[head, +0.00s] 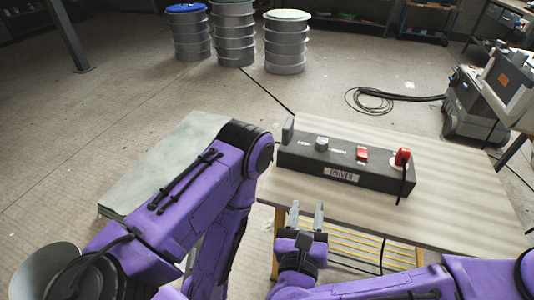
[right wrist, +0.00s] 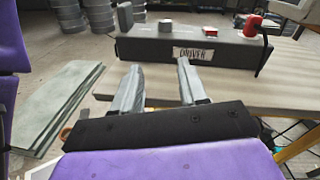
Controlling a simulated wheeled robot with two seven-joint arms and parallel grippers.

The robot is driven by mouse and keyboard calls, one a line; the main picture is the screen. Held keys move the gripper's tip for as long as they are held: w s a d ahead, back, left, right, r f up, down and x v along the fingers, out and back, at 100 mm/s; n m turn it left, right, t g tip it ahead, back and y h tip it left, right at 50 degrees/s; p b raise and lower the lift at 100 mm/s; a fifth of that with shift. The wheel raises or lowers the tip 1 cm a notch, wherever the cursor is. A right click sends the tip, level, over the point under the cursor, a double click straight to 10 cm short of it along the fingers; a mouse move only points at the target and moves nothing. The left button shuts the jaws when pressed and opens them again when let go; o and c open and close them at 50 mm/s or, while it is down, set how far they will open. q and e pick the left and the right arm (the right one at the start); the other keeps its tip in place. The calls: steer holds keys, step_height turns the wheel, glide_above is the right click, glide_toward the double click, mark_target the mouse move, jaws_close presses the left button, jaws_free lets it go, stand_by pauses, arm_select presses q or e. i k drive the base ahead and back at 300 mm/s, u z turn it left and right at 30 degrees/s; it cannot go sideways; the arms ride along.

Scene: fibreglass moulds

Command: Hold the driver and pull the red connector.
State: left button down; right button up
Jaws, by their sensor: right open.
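The driver (head: 300,160) is a long black box with a white "DRIVER" label, lying on the table. It also shows in the right wrist view (right wrist: 145,48). The red connector (head: 403,156) stands on top near its right end, with a black cable hanging down the front. It shows in the right wrist view (right wrist: 252,24) too. My right gripper (head: 306,208) is open and empty, in front of the table's near edge, apart from the driver. Its two fingers (right wrist: 157,72) point toward the driver's front. My left arm bends down at the left; its gripper is out of view.
A red switch (head: 361,153) and a grey knob (head: 322,143) sit on the driver's top. The wooden table (head: 460,190) is bare right of the driver. A pale slab (head: 165,165) lies left. Metal drums (head: 285,45) and a machine (head: 475,105) stand behind.

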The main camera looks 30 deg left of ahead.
mark_target(403, 155)
steer(key=u, duration=1.75)
steer(key=i, duration=0.7)
steer(key=z, duration=1.85)
